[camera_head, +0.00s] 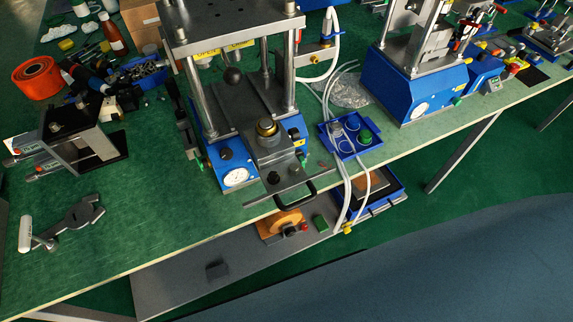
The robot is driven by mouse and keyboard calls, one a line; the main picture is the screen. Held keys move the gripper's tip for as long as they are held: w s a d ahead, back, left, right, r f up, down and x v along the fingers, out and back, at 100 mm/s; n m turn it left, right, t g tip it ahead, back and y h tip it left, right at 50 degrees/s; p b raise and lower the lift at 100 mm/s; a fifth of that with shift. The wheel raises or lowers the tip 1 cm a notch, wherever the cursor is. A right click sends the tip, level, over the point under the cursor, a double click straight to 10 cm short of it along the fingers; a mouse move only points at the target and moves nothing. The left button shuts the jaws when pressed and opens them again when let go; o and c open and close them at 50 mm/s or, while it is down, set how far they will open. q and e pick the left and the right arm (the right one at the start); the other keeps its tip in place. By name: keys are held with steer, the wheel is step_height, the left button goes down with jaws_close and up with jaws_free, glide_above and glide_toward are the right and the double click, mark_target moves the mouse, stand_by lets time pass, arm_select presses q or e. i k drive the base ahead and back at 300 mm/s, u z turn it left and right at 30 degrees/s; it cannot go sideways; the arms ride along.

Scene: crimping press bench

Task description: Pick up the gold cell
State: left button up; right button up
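The gold cell (266,127) is a small round piece with a gold rim and a darker top. It sits upright on a grey block (270,148) at the front of the blue-based crimping press (236,120). A black handle (297,197) sticks out in front of the block, on a flat grey plate. Neither of my grippers shows in the head view.
A blue tray (326,128) with a green-topped piece and pale hoses lies right of the press. A second blue press (395,92) stands farther right. A black-and-grey fixture (108,143) and a white-handled tool (27,232) are at the left. The green bench front-left is mostly clear.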

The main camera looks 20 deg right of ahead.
mark_target(266, 127)
steer(key=u, duration=1.9)
steer(key=k, duration=0.8)
steer(key=z, duration=1.2)
steer(key=i, duration=0.5)
